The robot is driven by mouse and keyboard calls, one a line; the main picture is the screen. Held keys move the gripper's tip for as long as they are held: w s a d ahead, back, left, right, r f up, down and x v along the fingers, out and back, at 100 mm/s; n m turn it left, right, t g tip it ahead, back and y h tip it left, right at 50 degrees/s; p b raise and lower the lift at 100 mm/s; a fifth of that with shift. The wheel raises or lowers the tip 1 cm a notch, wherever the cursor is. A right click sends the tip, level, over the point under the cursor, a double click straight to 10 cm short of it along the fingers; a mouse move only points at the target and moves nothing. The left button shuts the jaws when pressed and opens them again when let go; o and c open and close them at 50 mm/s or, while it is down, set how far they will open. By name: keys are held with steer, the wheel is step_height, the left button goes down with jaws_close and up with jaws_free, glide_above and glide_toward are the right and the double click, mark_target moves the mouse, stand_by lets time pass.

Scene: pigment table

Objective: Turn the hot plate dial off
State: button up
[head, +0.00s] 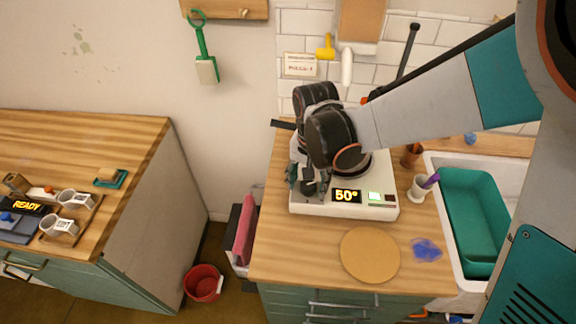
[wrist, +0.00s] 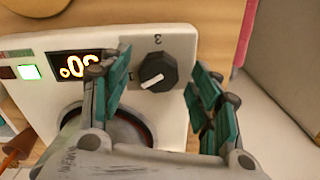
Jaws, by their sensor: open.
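The hot plate (head: 345,211) is a white box on the wooden counter, with a display reading 50° and a lit green indicator beside it. It also shows in the wrist view (wrist: 52,48). The dial (wrist: 158,72) is a black knob with a white pointer line, on a grey panel marked with numbers including 3. My gripper (wrist: 158,98) is open, its teal-padded fingers on either side of the dial, with a visible gap to each side. Whether the fingertips reach down to the dial's height is unclear. In the head view my gripper (head: 310,187) hides the dial.
A round wooden board (head: 370,255) and a blue patch (head: 426,249) lie in front of the hot plate. A white cup (head: 419,188) stands to its right, beside the sink with a green basin (head: 470,220). A gap separates the left counter (head: 130,140).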

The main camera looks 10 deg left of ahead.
steer(key=c, duration=1.1)
steer(key=shift+n, duration=0.4)
steer(key=n+b, duration=0.1)
steer(key=n, duration=0.4)
steer(key=shift+d, duration=0.1)
steer(key=n, duration=0.6)
